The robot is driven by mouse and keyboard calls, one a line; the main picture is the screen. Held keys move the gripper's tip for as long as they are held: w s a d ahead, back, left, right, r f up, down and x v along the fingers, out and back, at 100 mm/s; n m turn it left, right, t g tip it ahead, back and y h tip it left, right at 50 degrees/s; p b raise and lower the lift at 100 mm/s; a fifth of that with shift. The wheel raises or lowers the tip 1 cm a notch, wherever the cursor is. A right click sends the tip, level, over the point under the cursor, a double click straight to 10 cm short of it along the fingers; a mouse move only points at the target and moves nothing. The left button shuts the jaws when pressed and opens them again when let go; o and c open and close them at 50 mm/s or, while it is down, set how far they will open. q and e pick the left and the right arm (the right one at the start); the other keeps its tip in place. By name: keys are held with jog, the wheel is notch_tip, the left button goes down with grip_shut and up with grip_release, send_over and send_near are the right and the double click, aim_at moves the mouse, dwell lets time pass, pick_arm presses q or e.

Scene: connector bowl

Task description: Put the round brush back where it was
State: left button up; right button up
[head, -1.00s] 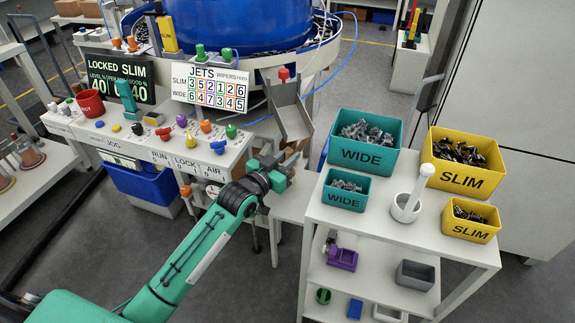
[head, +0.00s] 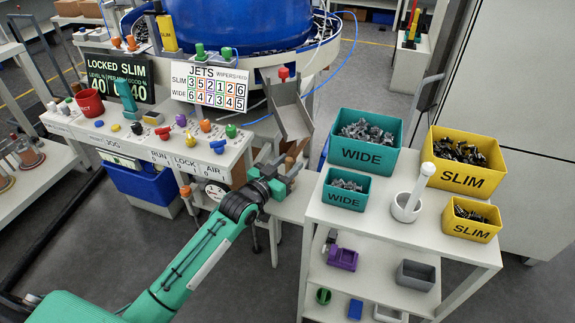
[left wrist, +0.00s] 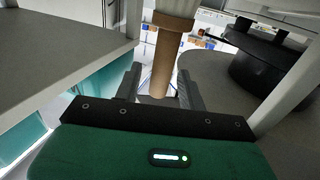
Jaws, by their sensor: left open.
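My left gripper (head: 285,179) is open, below the grey metal chute and left of the trolley. In the left wrist view its fingers (left wrist: 160,95) stand apart. A brown, round, tapering piece with a tan collar (left wrist: 174,24) and a pale upper part shows between and beyond them; I cannot tell whether this is the round brush or whether the fingers touch it. A white-handled tool (head: 423,182) stands tilted in a white round holder (head: 404,209) on the trolley top; its lower end is hidden. My right gripper is not in view.
The trolley (head: 350,215) carries teal WIDE bins (head: 362,155) and yellow SLIM bins (head: 466,181) with metal parts. The control panel (head: 140,140) with coloured knobs is left of my gripper. The chute (head: 291,110) hangs close above it.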

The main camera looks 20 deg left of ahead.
pick_arm(q)
jog(key=v, duration=1.1)
jog(key=s+d+f+n+g+y, duration=0.1)
jog(key=s+f+g+y, duration=0.15)
jog(key=s+f, duration=0.4)
jog(key=s+f+g+y, duration=0.1)
jog(key=s+f+g, duration=0.3)
jog(key=f, duration=0.6)
jog(key=s+f+g+y, duration=0.1)
jog(key=s+f+g, duration=0.3)
jog(key=s, duration=0.4)
jog(key=s+d+f+n+g+y, duration=0.1)
jog(key=s+f+g, duration=0.2)
jog(key=s+f, duration=0.3)
jog(key=shift+s+d+g, duration=0.2)
jog(key=shift+s+g, duration=0.15)
jog(key=shift+s, duration=0.9)
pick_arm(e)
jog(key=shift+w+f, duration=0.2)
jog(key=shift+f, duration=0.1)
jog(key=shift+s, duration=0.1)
